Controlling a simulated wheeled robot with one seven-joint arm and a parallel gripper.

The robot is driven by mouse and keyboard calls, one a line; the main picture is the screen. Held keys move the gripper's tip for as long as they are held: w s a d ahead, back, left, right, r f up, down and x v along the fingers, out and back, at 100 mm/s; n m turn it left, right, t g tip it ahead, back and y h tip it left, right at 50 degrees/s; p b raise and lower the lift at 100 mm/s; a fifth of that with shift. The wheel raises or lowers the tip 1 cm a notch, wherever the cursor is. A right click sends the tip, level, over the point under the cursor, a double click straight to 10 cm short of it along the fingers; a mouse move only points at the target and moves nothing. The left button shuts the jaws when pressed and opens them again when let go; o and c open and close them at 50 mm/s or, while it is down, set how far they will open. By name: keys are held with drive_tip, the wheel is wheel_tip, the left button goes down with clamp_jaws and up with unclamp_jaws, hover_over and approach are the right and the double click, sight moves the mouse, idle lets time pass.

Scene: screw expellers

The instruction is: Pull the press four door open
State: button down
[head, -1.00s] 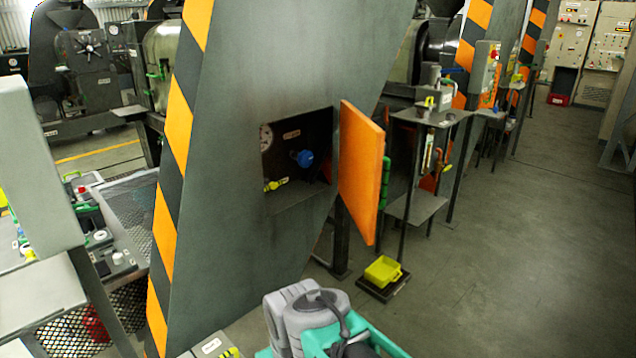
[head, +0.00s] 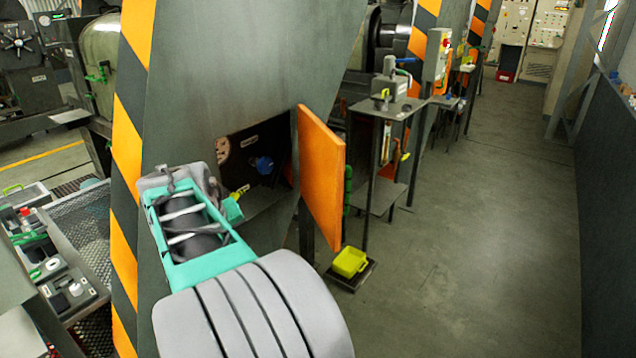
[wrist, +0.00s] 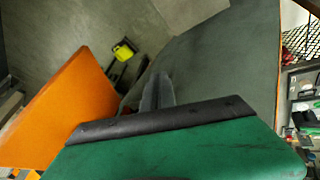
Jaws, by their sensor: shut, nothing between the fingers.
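The press four door, an orange panel (head: 320,172), stands swung out from the right edge of a dark square recess (head: 255,160) in the grey sloping press column. The door also shows at the left of the wrist view (wrist: 62,112). My gripper (wrist: 156,88) shows in the wrist view as grey fingers close together beyond a black bar and green housing. It is shut and empty, apart from the door, with the door to its left. In the head view my arm covers the lower left of the recess, and the fingertips cannot be made out.
Inside the recess are a blue knob (head: 263,163) and a yellow fitting (head: 240,191). Open floor (head: 480,240) lies to the right. A control table (head: 55,265) stands at left.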

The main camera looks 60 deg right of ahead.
drive_tip(key=s+d+r+m+g+h+p, duration=0.15)
drive_tip(key=s+d+r, duration=0.25)
drive_tip(key=d, duration=0.4)
drive_tip(key=s+d+r+m+g+h+p, duration=0.1)
drive_tip(key=s+d+r+m, duration=0.2)
drive_tip(key=d, duration=0.6)
drive_tip(key=p, duration=0.2)
approach(331, 206)
drive_tip(key=x, duration=0.4)
drive_tip(key=shift+w+d+f+n, duration=0.15)
drive_tip(key=shift+d+f+n, duration=0.2)
drive_tip(key=shift+f, duration=0.05)
